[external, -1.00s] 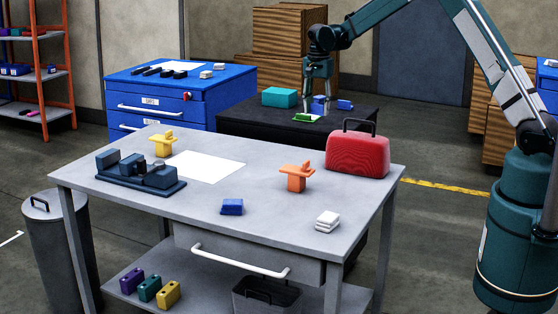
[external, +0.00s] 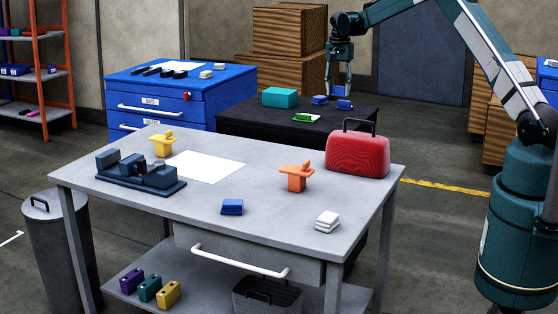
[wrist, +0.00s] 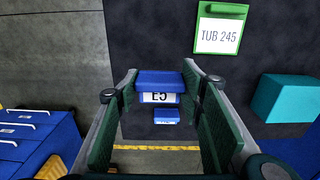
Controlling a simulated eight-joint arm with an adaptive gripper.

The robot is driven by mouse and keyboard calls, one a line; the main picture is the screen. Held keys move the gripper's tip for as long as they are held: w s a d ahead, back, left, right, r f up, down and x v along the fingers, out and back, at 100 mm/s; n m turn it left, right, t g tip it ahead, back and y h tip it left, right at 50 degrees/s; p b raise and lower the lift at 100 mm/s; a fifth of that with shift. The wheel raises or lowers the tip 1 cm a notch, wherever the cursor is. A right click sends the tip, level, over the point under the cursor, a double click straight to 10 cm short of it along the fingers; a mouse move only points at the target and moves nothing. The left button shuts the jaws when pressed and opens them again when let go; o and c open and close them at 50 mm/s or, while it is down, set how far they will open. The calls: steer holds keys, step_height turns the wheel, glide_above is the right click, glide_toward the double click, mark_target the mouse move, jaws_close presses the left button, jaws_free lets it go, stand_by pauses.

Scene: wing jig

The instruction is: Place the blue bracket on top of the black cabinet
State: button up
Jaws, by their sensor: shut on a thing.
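My gripper (external: 344,95) hangs low over the right part of the black cabinet (external: 262,125). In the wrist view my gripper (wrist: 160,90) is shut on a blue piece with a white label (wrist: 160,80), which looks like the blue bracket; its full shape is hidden. A smaller-looking blue piece (wrist: 167,117) lies beyond it on the dark top. I cannot tell whether the held piece touches anything.
A teal box (external: 279,97) and a green piece with a white card (external: 305,117) sit on the cabinet. A blue drawer cabinet (external: 190,115) stands to its left. The grey table (external: 270,237) in front carries a red case (external: 357,155) and an orange bracket (external: 296,177).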

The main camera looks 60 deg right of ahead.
steer(key=shift+f, duration=0.1)
glide_above(338, 118)
steer(key=shift+a+f, duration=0.2)
steer(key=shift+f, duration=1.3)
steer(key=shift+a+f, duration=0.15)
steer(key=shift+f, duration=1.35)
steer(key=shift+f, duration=1.9)
steer(key=shift+s+f, duration=0.1)
steer(key=shift+f, duration=0.05)
steer(key=o, duration=0.9)
step_height(338, 118, up, 12)
steer(key=shift+r, duration=0.2)
